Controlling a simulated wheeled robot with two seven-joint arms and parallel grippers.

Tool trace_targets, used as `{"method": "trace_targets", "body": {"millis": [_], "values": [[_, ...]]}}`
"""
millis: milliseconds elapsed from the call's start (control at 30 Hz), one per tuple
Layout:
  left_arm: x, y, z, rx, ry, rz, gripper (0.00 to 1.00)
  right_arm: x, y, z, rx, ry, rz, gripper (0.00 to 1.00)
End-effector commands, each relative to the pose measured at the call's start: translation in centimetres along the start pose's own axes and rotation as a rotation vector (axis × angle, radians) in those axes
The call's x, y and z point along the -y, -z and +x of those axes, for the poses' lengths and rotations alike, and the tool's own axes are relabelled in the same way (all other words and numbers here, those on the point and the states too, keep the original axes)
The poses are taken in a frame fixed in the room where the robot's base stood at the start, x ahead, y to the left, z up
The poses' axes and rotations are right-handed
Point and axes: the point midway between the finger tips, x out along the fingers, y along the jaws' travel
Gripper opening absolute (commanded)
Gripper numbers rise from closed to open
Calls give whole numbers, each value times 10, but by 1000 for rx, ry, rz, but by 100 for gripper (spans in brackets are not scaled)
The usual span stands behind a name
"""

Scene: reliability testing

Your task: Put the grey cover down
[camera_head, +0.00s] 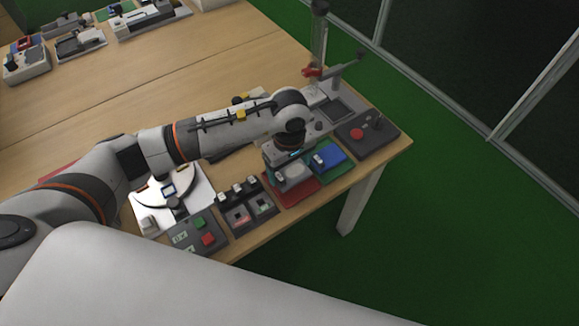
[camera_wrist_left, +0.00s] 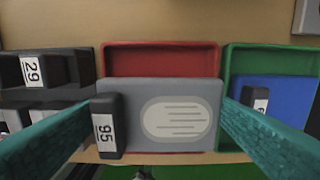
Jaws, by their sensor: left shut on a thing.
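The grey cover (camera_wrist_left: 180,112) has a white oval plate with lines and a dark tab marked 95. My left gripper (camera_wrist_left: 158,112) is shut on it, with teal fingers at its left and right sides. In the head view the left gripper (camera_head: 290,160) points down over the red tray (camera_head: 299,198), and the cover (camera_head: 294,176) shows below it. In the wrist view the cover hides the near part of the red tray (camera_wrist_left: 160,60), whose far part looks empty. I cannot tell whether the cover touches the tray. My right gripper is not in view.
Right of the red tray is a green tray (camera_head: 346,170) with a blue block (camera_head: 329,155). A dark rack (camera_head: 248,208) stands at its left. A joystick box with a red button (camera_head: 357,133) is near the table corner. The far table (camera_head: 190,60) has bare wood.

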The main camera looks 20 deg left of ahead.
Motion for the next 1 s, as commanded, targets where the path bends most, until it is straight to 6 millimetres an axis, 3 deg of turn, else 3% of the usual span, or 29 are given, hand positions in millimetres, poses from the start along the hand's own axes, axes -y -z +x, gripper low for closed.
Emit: {"method": "trace_targets", "body": {"millis": [100, 900, 933, 1000], "values": [[-1, 0, 12, 0, -2, 0, 59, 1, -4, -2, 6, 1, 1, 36], [-1, 0, 26, 0, -1, 1, 59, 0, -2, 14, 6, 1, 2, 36], [-1, 1, 27, 0, -2, 1, 84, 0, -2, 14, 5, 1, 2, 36], [-2, 1, 28, -1, -4, 1, 96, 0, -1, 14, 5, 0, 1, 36]]}}
